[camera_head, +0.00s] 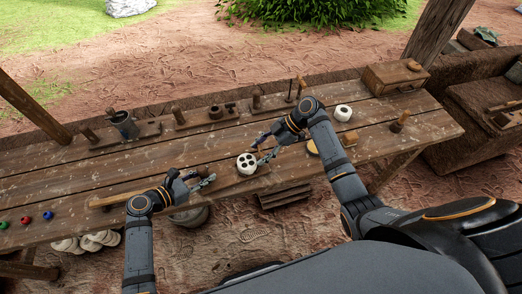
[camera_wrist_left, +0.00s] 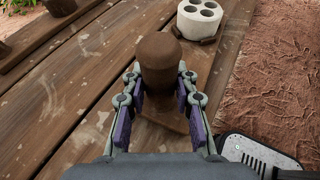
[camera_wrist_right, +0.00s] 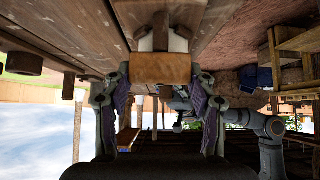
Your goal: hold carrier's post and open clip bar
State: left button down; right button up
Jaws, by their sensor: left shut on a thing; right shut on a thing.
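The carrier's post, a round brown wooden cylinder, stands in the left wrist view (camera_wrist_left: 160,65) on a flat wooden base. My left gripper (camera_wrist_left: 160,95) is shut around this post from both sides; in the head view the gripper (camera_head: 198,183) hides the post. A white round block with several holes (camera_head: 247,163) sits on the bench beyond it, also in the left wrist view (camera_wrist_left: 199,17). My right gripper (camera_wrist_right: 160,90) is shut on a light brown wooden bar, seemingly the clip bar (camera_wrist_right: 160,68), near the white block. In the head view, the right gripper (camera_head: 268,148) is just right of the block.
The plank bench (camera_head: 120,180) carries wooden stands with pegs (camera_head: 205,117) along its back and a wooden box (camera_head: 395,77) at the far right. A white ring-shaped piece (camera_head: 343,113) stands right of my right arm. Small coloured balls (camera_head: 26,220) lie at the left end.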

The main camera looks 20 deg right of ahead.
jog(key=shift+f, duration=0.1)
jog(key=o, duration=1.2)
jog(key=v, duration=1.2)
